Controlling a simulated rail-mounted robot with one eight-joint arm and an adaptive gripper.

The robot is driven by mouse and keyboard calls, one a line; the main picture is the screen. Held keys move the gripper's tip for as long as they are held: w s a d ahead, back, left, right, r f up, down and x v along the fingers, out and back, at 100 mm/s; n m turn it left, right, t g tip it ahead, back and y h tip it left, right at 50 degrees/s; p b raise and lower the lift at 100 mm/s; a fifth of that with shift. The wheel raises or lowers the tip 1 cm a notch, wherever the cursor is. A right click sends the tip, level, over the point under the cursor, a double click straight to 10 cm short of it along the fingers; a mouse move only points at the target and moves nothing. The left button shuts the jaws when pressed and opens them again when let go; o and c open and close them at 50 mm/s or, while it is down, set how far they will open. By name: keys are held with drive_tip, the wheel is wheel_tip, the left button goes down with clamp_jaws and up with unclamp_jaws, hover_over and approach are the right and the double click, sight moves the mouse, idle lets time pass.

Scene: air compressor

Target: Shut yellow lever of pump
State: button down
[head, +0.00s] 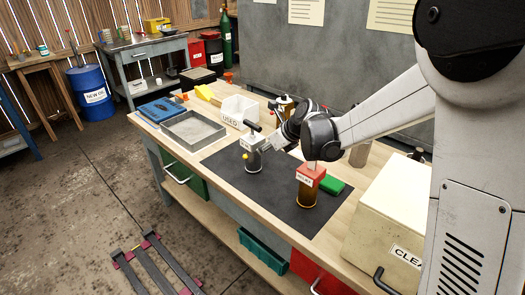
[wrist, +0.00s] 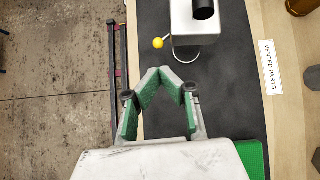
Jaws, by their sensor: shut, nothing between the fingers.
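The pump (head: 253,158) is a light grey unit with a black top handle, standing on the dark mat in the head view. It also shows at the top of the wrist view (wrist: 184,24). Its lever ends in a yellow ball (wrist: 158,43) that sticks out to the left of the body on a thin rod. My gripper (wrist: 163,73) has green-padded fingers and is shut with nothing between them. Its tips are below the yellow ball in the wrist view, apart from it. In the head view the gripper is beside the pump on its right, partly hidden by my arm.
A red-topped amber canister (head: 310,185) and a green block (head: 333,184) stand on the mat (head: 255,198). A grey tray (head: 193,131) and a white "USED" bin (head: 239,110) are behind to the left. A cream box (head: 385,215) is at the right. Open floor lies left of the bench.

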drive_tip(key=x, duration=0.7)
drive_tip(key=shift+w+a+f, duration=0.15)
drive_tip(key=shift+w+f, duration=0.05)
drive_tip(key=shift+f, duration=0.1)
drive_tip(key=shift+s+a+b, duration=0.1)
drive_tip(key=shift+a+b, duration=0.45)
drive_tip(key=shift+b, duration=0.2)
drive_tip(key=shift+w+a+b, duration=0.25)
drive_tip(key=shift+a+b, duration=0.25)
drive_tip(key=shift+a, duration=0.3)
drive_tip(key=shift+w+a+b, duration=0.25)
drive_tip(key=shift+a+b, duration=0.25)
drive_tip(key=shift+a, duration=0.3)
drive_tip(key=shift+w+a+b, duration=0.25)
drive_tip(key=shift+a+b, duration=0.25)
drive_tip(key=shift+a, duration=0.25)
drive_tip(key=shift+d, duration=0.15)
